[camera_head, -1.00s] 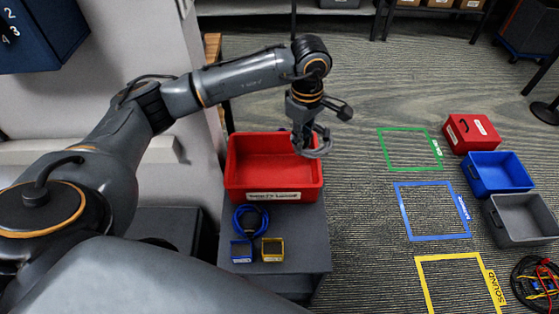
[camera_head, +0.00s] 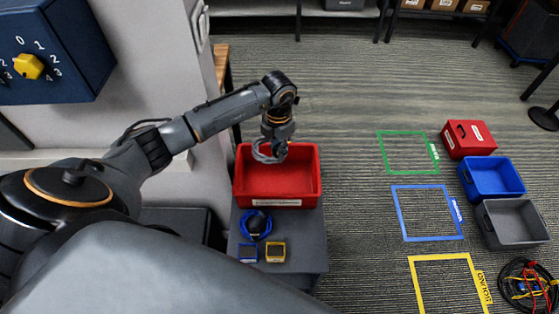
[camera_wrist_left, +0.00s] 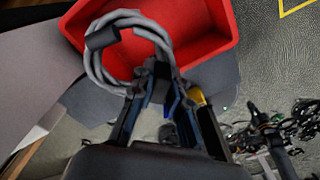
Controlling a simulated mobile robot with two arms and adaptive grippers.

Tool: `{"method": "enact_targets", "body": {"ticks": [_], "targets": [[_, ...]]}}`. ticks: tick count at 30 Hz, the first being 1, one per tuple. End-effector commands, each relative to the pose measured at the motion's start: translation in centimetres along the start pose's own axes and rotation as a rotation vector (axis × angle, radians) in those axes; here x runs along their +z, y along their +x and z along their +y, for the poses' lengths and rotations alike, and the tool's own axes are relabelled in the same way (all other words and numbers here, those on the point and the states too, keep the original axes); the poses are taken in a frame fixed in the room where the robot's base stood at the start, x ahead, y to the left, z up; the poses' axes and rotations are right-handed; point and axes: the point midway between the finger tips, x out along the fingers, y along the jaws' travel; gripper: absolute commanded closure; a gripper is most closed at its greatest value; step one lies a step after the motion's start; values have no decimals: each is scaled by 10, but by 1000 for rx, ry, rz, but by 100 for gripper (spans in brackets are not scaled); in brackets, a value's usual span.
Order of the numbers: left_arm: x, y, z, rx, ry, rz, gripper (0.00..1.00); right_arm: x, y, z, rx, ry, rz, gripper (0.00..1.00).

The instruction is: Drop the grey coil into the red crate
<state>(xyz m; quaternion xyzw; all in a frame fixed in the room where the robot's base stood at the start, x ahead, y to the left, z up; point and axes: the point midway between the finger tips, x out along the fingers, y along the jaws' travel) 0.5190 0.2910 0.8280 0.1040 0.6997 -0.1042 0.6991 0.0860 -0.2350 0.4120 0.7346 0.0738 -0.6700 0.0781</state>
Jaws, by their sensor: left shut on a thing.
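The grey coil (camera_wrist_left: 92,62) is a loop of thick grey cable with a dark band; it also shows in the head view (camera_head: 262,155). My left gripper (camera_head: 276,152) is shut on the coil's edge, and its fingers show in the left wrist view (camera_wrist_left: 160,75). The red crate (camera_head: 306,198) stands on a dark grey stand, with a white label on its front. The gripper and coil are over the back part of the crate. The visible inside of the crate is empty. My right gripper is out of view.
A blue coil (camera_head: 246,226), a small blue box (camera_head: 248,253) and a small yellow box (camera_head: 275,252) sit in front of the crate. On the floor at right are a closed red box (camera_head: 470,139), a blue bin (camera_head: 490,178), a grey bin (camera_head: 513,222) and tangled cables (camera_head: 530,285).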

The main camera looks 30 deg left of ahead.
Motion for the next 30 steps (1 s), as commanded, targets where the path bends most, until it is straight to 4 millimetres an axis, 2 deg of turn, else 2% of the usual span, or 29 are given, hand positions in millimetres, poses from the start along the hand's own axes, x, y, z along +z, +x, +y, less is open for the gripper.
{"method": "enact_targets", "body": {"ticks": [1,9,20,21,24,30], "targets": [[0,11,0,-1,0,1,100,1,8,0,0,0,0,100],[0,40,0,-1,1,-1,100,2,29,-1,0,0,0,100],[0,43,0,0,3,-1,100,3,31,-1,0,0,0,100],[0,43,0,0,3,-1,76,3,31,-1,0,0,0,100],[0,43,0,0,3,-1,58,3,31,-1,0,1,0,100],[0,43,0,0,3,-1,58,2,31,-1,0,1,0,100]]}}
